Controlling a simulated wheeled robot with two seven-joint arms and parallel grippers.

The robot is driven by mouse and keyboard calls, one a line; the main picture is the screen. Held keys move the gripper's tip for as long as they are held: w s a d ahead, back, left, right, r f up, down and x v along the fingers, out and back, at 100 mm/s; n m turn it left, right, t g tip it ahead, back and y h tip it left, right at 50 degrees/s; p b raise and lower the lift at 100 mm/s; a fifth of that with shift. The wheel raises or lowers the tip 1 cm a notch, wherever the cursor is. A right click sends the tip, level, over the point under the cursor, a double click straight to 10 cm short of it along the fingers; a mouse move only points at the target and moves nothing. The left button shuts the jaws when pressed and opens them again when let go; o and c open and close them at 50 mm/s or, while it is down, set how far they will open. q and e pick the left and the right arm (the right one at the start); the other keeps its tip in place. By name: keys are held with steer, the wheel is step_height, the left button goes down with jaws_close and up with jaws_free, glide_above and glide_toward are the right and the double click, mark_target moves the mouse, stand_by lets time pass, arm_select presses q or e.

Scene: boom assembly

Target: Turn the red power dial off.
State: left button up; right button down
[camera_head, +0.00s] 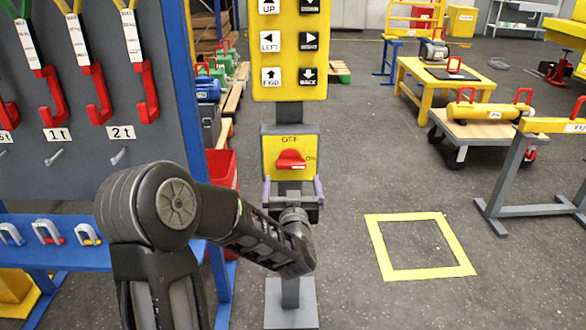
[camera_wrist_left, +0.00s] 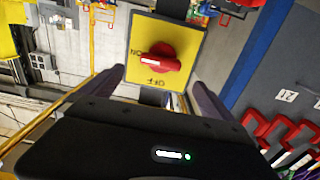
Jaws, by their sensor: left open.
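The red power dial (camera_head: 290,160) sits on a yellow panel (camera_head: 272,146) on a grey post, below the button box. OFF is printed above the dial and ON to its right. The dial's handle lies roughly level, in line with ON. In the left wrist view, the dial (camera_wrist_left: 158,57) and panel (camera_wrist_left: 140,28) appear upside down. My left gripper (camera_head: 292,187) is open just below and in front of the dial, its fingers spread to both sides. The wrist view shows the fingers (camera_wrist_left: 158,79) apart, with nothing between them. My right gripper is not in view.
The yellow button box (camera_head: 290,90) is directly above the panel. A grey rack with red hooks (camera_head: 100,95) and a blue shelf (camera_head: 40,250) stand left. A yellow floor square (camera_head: 425,272) lies right, with open floor around it. A low cart (camera_head: 480,135) stands farther back.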

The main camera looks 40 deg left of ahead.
mark_target(291, 166)
arm_select(q)
steer(key=x, duration=0.7)
steer(key=shift+w+a, duration=0.15)
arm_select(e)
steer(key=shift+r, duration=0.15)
arm_select(q)
steer(key=shift+c, duration=0.3)
steer(key=c, duration=1.3)
